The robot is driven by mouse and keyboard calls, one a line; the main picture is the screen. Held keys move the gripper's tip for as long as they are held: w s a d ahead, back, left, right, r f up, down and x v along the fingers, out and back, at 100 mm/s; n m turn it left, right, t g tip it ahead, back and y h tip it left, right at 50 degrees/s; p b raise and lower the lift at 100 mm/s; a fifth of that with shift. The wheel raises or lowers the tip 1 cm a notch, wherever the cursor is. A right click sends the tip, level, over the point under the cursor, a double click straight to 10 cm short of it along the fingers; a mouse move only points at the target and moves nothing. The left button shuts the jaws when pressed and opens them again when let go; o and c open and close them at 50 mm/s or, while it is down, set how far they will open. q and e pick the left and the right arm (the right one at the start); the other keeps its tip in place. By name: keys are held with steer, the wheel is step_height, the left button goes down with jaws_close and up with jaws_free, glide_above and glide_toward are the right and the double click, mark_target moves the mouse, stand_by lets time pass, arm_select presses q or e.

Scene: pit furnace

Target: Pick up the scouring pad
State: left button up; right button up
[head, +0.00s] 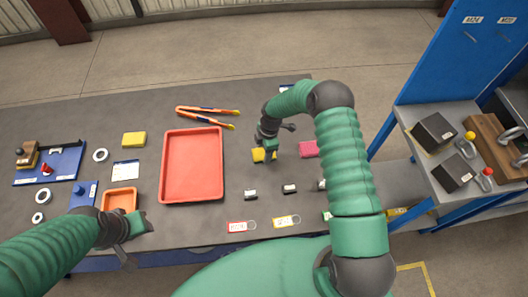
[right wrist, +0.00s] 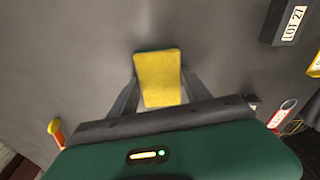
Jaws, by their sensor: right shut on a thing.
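The scouring pad (right wrist: 158,80) is a yellow block with a thin green edge at its far end in the right wrist view. My right gripper (right wrist: 156,92) has one dark finger on each side of it and is shut on it. In the head view the yellow pad (head: 258,155) shows under my right gripper (head: 265,153), partly hidden by the fingers, over the grey table. I cannot tell whether it touches the table. My left gripper (head: 128,247) is at the table's front left, by the orange tray; its fingers are too unclear to judge.
A pink block (head: 309,149) lies just right of the held pad. A red tray (head: 163,180), orange-handled tongs (head: 207,111) and another yellow block (head: 134,139) lie to the left. Small labelled blocks and tags (head: 286,221) lie in front. A blue-framed bench (head: 405,119) stands right.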

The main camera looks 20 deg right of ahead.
mark_target(263, 156)
steer(key=shift+w+r+b, duration=0.1)
steer(key=shift+r+b, duration=0.2)
step_height(263, 156, up, 2)
steer(key=shift+d+r+b, duration=0.1)
steer(key=shift+r+b, duration=0.1)
steer(key=shift+b, duration=0.4)
steer(key=shift+s+a+r, duration=0.3)
steer(key=shift+s, duration=0.25)
steer(key=s+a+b, duration=0.1)
steer(key=s+a, duration=0.1)
steer(key=s, duration=0.2)
steer(key=s+a+r+b, duration=0.1)
steer(key=s+a, duration=0.1)
steer(key=s, duration=0.3)
steer(key=s+a+b, duration=0.1)
steer(key=s+a, duration=0.1)
steer(key=s, duration=0.2)
steer(key=shift+s+r, duration=0.3)
steer(key=shift+s, duration=0.05)
